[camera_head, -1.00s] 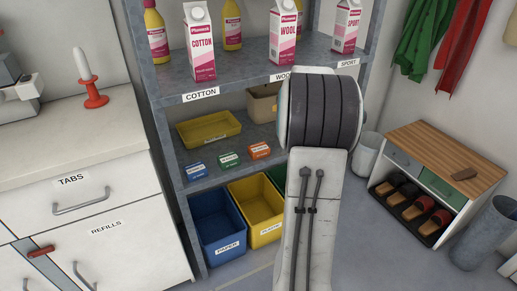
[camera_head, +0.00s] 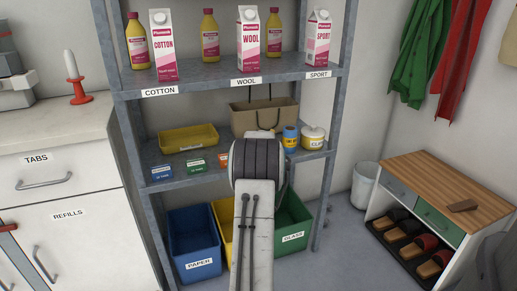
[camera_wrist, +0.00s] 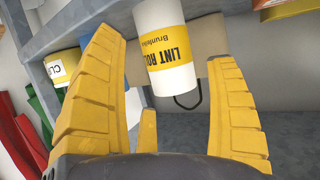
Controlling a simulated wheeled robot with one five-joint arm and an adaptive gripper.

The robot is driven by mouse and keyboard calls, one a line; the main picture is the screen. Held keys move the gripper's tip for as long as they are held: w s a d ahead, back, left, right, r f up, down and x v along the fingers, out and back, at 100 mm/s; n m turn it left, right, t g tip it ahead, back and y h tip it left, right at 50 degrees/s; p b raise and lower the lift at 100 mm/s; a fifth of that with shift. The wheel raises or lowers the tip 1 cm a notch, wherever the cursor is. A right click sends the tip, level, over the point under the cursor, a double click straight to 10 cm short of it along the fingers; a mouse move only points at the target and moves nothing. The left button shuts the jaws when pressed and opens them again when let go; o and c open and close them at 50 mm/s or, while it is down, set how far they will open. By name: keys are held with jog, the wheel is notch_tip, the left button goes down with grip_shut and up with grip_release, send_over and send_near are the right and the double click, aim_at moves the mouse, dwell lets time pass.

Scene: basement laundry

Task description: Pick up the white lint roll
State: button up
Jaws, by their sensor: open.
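The white lint roll (camera_wrist: 163,58), a cylinder with a yellow "LINT ROL" label, shows in the wrist view near the top middle. In the head view my arm hides my gripper and most or all of the roll, in front of the middle shelf (camera_head: 222,174).
A brown paper bag (camera_head: 275,113) is behind. A yellow tray (camera_head: 188,139) and small boxes (camera_head: 195,166) are left. The upper shelf (camera_head: 210,75) holds cartons and bottles.

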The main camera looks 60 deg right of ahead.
jog(key=shift+b+x, duration=0.3)
jog(key=shift+x, duration=0.6)
jog(key=shift+w+d+f+b, duration=0.1)
jog(key=shift+d+f+b, duration=0.25)
jog(key=shift+b, duration=0.3)
jog(key=shift+r+b+x, duration=0.25)
jog(key=shift+b+x, duration=1.15)
jog(key=shift+b, duration=0.25)
jog(key=shift+c, duration=0.2)
jog(key=c, duration=0.8)
jog(key=shift+r, duration=0.2)
jog(key=shift+c, duration=0.2)
